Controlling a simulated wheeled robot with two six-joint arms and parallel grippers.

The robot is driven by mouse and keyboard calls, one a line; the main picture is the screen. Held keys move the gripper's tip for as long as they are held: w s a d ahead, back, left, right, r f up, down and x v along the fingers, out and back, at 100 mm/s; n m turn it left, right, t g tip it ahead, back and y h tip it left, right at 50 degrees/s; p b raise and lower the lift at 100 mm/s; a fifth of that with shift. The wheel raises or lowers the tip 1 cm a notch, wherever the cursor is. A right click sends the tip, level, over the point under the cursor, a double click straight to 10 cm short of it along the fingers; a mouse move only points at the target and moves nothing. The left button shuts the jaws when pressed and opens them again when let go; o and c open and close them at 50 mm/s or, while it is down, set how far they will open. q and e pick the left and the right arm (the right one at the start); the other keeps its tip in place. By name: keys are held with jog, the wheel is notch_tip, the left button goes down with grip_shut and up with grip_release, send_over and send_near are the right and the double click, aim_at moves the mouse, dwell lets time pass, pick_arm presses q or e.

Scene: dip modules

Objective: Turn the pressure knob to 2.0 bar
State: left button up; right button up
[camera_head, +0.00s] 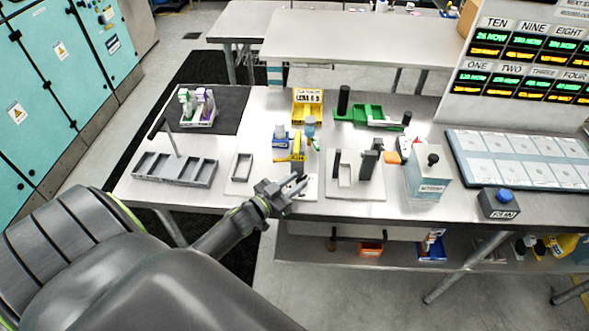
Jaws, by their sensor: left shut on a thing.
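A black knob (433,160) sits on a pale blue-grey box (428,181) with a label on its front, right of the middle of the bench. Which pressure it points to is too small to read. My left gripper (296,186) is low over a small white plate (309,193), well to the left of that box. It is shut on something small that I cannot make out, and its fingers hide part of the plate. My right gripper is not in view.
Left on the bench (262,104) are a grey slotted tray (175,170) and a holder with purple and green items. Behind are yellow (308,112) and green trays (368,112). Dark uprights stand right of my gripper. A blue-button box (500,204) is at right.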

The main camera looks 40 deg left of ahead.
pick_arm(q)
jog(key=shift+m+h, duration=0.3)
dwell(0.5)
jog(key=o, duration=0.6)
jog(key=shift+w, duration=0.1)
jog(key=shift+o, duration=0.2)
jog(key=shift+s+a+f, duration=0.15)
jog(key=shift+s+a, duration=0.05)
jog(key=shift+s, duration=0.4)
jog(key=b+v, duration=0.4)
jog(key=v, duration=1.2)
jog(key=shift+r, duration=0.25)
